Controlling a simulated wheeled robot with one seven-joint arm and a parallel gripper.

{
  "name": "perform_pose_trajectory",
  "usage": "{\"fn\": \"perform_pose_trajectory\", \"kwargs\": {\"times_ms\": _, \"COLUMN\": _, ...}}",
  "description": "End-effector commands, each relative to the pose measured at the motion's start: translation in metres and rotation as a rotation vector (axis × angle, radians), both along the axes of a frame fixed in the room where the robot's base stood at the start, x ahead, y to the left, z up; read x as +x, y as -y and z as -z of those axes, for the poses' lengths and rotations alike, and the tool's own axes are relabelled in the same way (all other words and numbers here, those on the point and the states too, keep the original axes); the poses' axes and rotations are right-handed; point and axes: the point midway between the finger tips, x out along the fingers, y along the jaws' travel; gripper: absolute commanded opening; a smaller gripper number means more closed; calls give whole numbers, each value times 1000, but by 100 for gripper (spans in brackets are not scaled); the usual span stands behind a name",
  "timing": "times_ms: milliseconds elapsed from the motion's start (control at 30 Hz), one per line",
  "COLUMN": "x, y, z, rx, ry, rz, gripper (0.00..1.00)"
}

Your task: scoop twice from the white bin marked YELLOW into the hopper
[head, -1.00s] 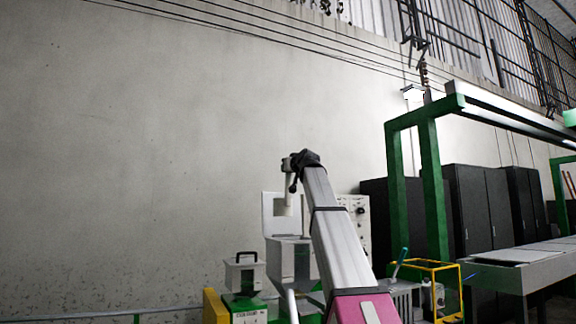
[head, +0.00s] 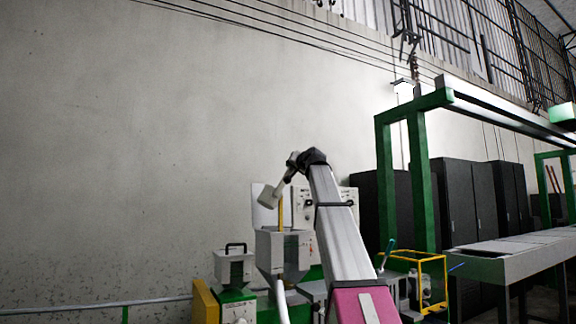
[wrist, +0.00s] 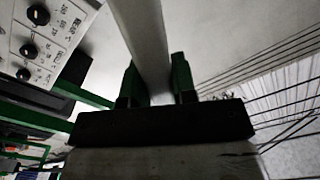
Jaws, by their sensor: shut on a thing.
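My gripper (head: 293,160) is high above the machine in the head view. In the wrist view my gripper (wrist: 157,85) has its two green fingers closed around a pale handle (wrist: 145,35). The handle belongs to a whitish scoop (head: 269,196), which is tilted, its cup end down and to the left. A narrow yellow streak (head: 281,212) runs below the scoop to the top of the grey hopper (head: 270,250); it looks like material pouring. The hopper's inside is hidden. I cannot make out a white bin marked YELLOW.
A control panel with knobs (wrist: 40,45) stands close by the hopper. A smaller grey box with a black handle (head: 234,262) is left of it. A yellow frame (head: 430,258), green gantry (head: 420,180) and long table (head: 510,260) are to the right. The wall behind is bare.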

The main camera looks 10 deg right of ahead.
Motion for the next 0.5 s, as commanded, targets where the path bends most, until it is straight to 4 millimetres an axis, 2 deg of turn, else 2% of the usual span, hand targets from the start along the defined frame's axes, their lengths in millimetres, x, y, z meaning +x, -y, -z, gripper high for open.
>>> {"fn": "perform_pose_trajectory", "kwargs": {"times_ms": 500, "x": 10, "y": 33, "z": 29, "rx": 271, "ry": -87, "rz": 1, "gripper": 0}}
